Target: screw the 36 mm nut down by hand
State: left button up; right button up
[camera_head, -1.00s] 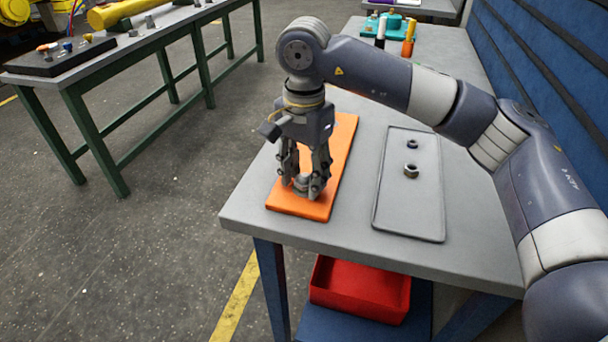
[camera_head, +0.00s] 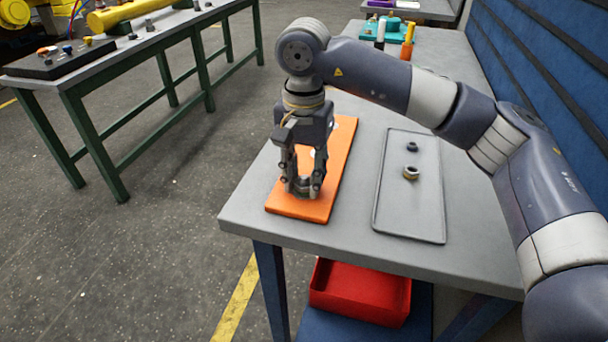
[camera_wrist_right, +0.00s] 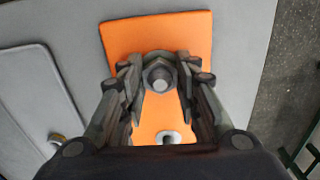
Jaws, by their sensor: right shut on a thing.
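The nut (camera_wrist_right: 160,75) sits around a bolt or stud end on the orange plate (camera_wrist_right: 120,38). In the head view, the plate (camera_head: 338,150) lies on the grey table and the nut is mostly hidden by the fingers. My right gripper (camera_head: 302,190) points straight down over the plate's near end. Its fingers are shut on the nut from two sides, low over the plate; the fingertips also show in the wrist view (camera_wrist_right: 160,80). The nut's size cannot be read. My left gripper is not in view.
A grey tray (camera_head: 408,228) right of the plate holds a small dark nut (camera_head: 412,147) and a larger nut (camera_head: 411,173). A pale round fitting (camera_wrist_right: 168,136) is on the plate. A red bin (camera_head: 358,292) is below the table. Bare table surrounds the plate.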

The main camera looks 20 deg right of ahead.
jog(key=m, duration=0.4)
jog(key=shift+m, duration=0.3)
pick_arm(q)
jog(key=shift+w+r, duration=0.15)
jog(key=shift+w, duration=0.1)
pick_arm(e)
jog(key=shift+m, duration=0.4)
jog(key=m, duration=0.3)
jog(key=shift+f+m, duration=0.1)
jog(key=shift+m, duration=0.3)
jog(key=shift+w+a+m, duration=0.1)
jog(key=shift+m, duration=0.8)
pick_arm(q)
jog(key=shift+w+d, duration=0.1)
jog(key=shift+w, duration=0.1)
pick_arm(e)
jog(key=shift+m, duration=0.3)
